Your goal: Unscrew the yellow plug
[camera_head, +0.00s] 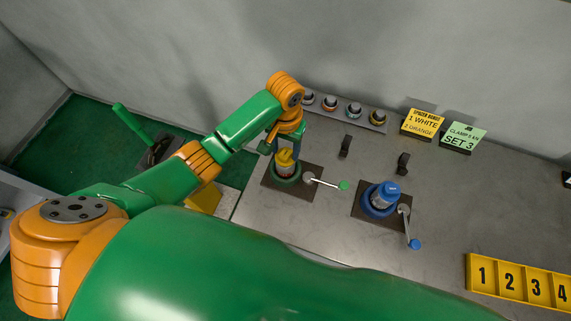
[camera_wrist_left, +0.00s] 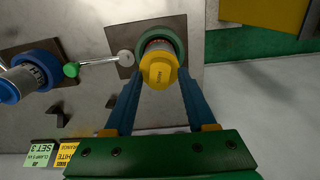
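The yellow plug (camera_head: 284,159) sits upright in the green vise (camera_head: 287,181) on a dark plate. The left wrist view shows the plug (camera_wrist_left: 158,72) within the green ring of this vise (camera_wrist_left: 168,40). My left gripper (camera_head: 283,151) is right at the plug, with its two blue fingers on either side of it. In the left wrist view my left gripper (camera_wrist_left: 160,84) looks open, with the fingers spread wider than the plug. Finger contact is not visible. My right gripper is not in view.
A blue vise (camera_head: 378,201) with a blue plug (camera_head: 388,189) stands to the right. The green vise's handle (camera_head: 343,185) points right. Behind are a rail with several fittings (camera_head: 354,109) and two signs (camera_head: 423,123). A yellow numbered tray (camera_head: 518,283) lies at front right.

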